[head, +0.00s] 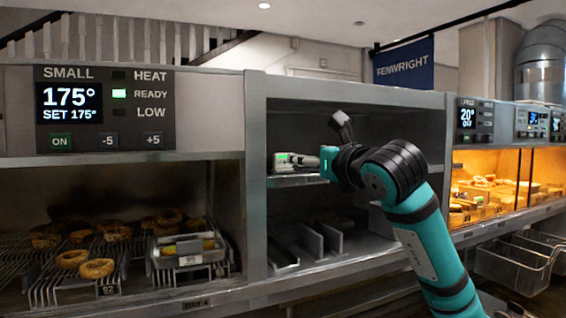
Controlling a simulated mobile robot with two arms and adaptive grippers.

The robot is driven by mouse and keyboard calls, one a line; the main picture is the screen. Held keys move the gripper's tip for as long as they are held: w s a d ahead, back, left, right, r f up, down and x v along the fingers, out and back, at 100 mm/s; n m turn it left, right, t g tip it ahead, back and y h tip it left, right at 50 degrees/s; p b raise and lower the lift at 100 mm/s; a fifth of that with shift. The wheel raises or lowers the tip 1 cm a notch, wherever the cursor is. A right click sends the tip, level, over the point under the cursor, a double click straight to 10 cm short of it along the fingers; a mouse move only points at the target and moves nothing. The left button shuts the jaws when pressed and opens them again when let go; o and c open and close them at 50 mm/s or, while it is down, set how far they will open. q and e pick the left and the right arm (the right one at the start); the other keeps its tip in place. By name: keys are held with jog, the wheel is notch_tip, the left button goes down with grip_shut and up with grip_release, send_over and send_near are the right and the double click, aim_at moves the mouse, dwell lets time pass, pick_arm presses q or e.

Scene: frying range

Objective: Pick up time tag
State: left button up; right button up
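My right gripper (308,161) reaches from the right into the open middle compartment, at the small upper shelf (292,181). A small grey piece with a green lit mark (282,158) is at the gripper's front end. I cannot tell whether it is a time tag or whether the fingers hold it. Small number tags show at the left: one reading 92 (108,290) on the front of a wire rack, and a pale one (190,260) on a small tray. My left gripper is out of view.
The left bay holds wire racks (50,285) with several fried rings under a 175° control panel (104,108). Below the upper shelf are upright metal dividers (325,238). A lit warming cabinet (500,190) and wire baskets (512,268) are at the right.

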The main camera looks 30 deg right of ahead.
jog(key=p, duration=0.3)
send_near(284, 155)
jog(key=w, duration=0.4)
jog(key=w+p, duration=0.1)
jog(key=w, duration=0.1)
jog(key=w+p, duration=0.4)
jog(key=shift+w+d+r, duration=0.1)
jog(key=shift+d+r, duration=0.15)
jog(key=shift+d, duration=0.1)
jog(key=shift+w+f, duration=0.2)
jog(key=shift+w, duration=0.15)
jog(key=shift+s, duration=0.1)
jog(key=shift+c, duration=0.4)
jog(key=c, duration=0.7)
jog(key=shift+r, duration=0.15)
